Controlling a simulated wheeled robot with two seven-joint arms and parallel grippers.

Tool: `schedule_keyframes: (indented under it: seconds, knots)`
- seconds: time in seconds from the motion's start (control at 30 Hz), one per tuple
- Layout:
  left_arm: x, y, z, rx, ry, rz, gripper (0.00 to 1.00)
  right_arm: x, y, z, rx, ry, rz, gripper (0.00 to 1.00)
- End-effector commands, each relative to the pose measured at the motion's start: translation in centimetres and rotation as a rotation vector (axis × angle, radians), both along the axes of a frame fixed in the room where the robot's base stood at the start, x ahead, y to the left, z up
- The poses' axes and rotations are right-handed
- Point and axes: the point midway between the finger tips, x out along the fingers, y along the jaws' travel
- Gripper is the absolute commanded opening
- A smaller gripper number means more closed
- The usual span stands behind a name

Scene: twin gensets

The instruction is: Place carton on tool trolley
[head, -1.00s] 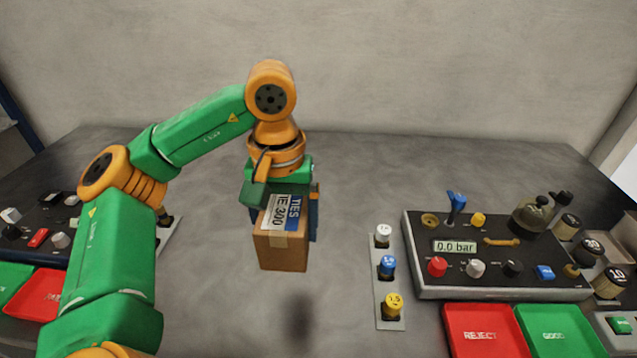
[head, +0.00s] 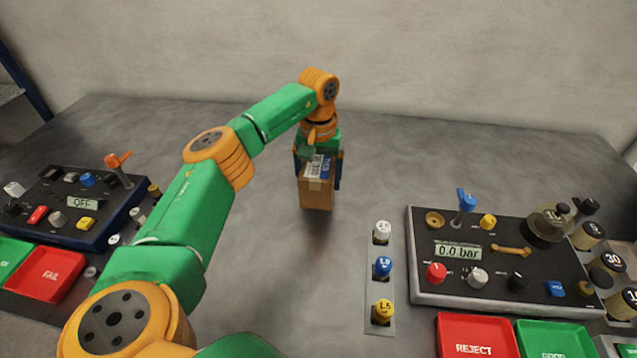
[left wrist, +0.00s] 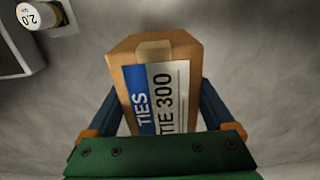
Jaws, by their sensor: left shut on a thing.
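A small brown carton (head: 316,193) with a white and blue label hangs in my left gripper (head: 318,170), over the middle of the grey worktop. In the left wrist view the carton (left wrist: 185,50) sits between the two blue fingers, its label reading "TIES" and "TIE 300". My left gripper (left wrist: 165,115) is shut on it. A dark shadow lies just below the carton, and I cannot tell how high it is held. No tool trolley can be made out in these views. My right gripper is not in view.
A panel reading "0.0 bar" (head: 480,284) stands at right, with a strip of knobs (head: 374,328) beside it. Reject (head: 470,325) and good (head: 560,335) trays lie in front. A panel reading "OFF" (head: 62,232) and a red tray (head: 45,275) are at left. The worktop's back is clear.

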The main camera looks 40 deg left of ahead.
Motion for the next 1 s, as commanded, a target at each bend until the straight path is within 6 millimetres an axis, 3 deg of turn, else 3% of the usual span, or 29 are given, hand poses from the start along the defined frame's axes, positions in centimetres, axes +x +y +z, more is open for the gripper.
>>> schedule_keyframes:
  seconds: [0.2, 0.53, 0.57, 0.6, 0.83, 1.0]
  knots:
    - [0.3, 0.3, -3.2, 0.002, 0.005, 0.001, 0.17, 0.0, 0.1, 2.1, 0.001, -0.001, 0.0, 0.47]
    - [0.3, 0.3, -4.1, 0.002, 0.001, 0.001, 0.17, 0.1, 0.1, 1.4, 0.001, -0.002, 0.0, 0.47]
    - [0.3, 0.3, -3.9, 0.002, 0.001, 0.001, 0.95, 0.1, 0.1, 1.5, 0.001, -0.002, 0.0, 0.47]
    - [0.3, 0.3, -3.9, 0.002, 0.001, 0.001, 1.0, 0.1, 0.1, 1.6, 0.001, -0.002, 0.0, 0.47]
    - [0.3, 0.3, -3.7, 0.002, 0.001, 0.002, 1.0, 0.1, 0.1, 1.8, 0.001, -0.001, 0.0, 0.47]
    - [0.4, 0.3, -1.9, 0.001, -0.003, 0.001, 1.0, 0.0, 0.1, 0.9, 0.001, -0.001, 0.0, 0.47]
